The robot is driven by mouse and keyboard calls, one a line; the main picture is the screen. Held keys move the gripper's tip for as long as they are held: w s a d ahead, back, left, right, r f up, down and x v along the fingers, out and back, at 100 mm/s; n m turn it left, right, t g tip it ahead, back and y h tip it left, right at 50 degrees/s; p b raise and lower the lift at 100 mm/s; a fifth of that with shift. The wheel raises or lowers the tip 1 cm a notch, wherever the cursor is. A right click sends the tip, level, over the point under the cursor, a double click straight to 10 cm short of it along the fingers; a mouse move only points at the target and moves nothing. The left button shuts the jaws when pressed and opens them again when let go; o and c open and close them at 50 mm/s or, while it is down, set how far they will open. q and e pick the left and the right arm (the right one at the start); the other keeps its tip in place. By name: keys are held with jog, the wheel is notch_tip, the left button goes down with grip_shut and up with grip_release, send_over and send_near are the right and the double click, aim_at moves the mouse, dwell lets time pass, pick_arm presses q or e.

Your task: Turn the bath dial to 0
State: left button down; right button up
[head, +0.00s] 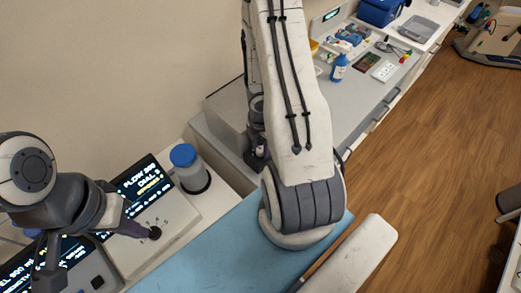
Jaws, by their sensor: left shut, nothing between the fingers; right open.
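A pale box-shaped device (182,220) at the lower left has a dark screen (143,186) with white and yellow text. A small black dial (155,233) stands on its top, with small marks around it. No "bath" label is readable, and I cannot read where the dial points. My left gripper (138,231) is shut and empty, its dark fingertips right beside the dial. Whether they touch it I cannot tell. My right gripper is not in view.
A second device with a screen and black knob (97,282) is partly hidden by my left arm. A blue-capped container (188,168) stands behind the dial device. A blue mat (205,262) lies to its right. A large white arm fills the middle. Bottles and tools crowd the back counter.

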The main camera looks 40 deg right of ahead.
grip_shut()
jog(key=n, duration=1.1)
jog(key=shift+n, duration=0.4)
dwell(0.5)
